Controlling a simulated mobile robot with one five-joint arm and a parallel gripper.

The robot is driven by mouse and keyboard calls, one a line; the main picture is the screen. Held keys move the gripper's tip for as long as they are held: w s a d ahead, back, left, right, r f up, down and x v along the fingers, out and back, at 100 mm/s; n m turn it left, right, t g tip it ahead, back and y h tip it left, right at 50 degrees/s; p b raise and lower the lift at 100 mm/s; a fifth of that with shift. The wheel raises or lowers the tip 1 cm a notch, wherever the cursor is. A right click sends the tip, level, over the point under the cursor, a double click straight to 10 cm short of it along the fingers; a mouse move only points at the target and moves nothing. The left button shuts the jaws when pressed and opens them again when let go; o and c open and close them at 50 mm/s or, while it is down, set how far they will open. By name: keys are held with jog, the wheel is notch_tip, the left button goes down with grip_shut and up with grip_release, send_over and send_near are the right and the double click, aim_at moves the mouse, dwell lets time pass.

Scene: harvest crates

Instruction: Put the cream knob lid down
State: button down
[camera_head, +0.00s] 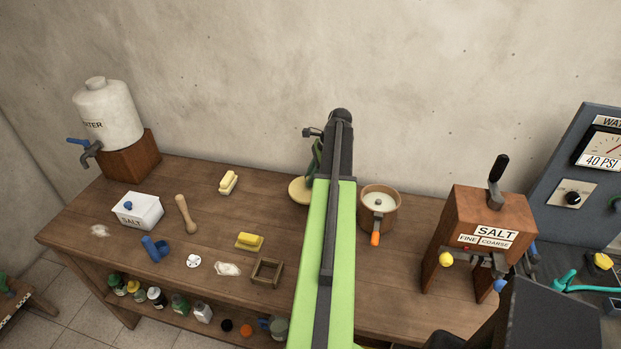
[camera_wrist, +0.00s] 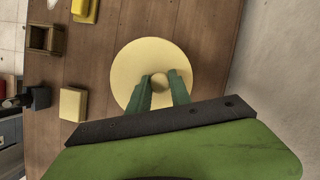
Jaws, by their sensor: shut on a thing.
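The cream knob lid (camera_wrist: 150,57) is a round, flat disc with a small round knob. In the wrist view my gripper (camera_wrist: 160,84) has its two green fingers shut on that knob from either side. In the head view the lid (camera_head: 299,191) shows at the left of my arm, near the back of the wooden table, partly hidden by the arm. My gripper (camera_head: 315,165) is mostly hidden there too. I cannot tell whether the lid touches the table or is held just above it.
A brown pot (camera_head: 366,220) with white contents and an orange-handled tool stands right of my arm. A wooden salt box (camera_head: 463,215) stands further right. A small wooden frame (camera_head: 280,272), yellow sponge (camera_head: 249,242) and cream brush (camera_head: 228,182) lie left.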

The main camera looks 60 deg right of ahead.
aim_at(307, 178)
notch_tip(307, 178, up, 9)
jog(key=p, duration=0.7)
jog(key=shift+p, duration=0.35)
notch_tip(307, 178, down, 3)
jog(key=b, duration=0.2)
jog(key=shift+r+b, duration=0.15)
jog(key=shift+b, duration=0.2)
jog(key=shift+w, duration=0.15)
jog(key=shift+w+a, duration=0.45)
jog(key=shift+a, duration=0.05)
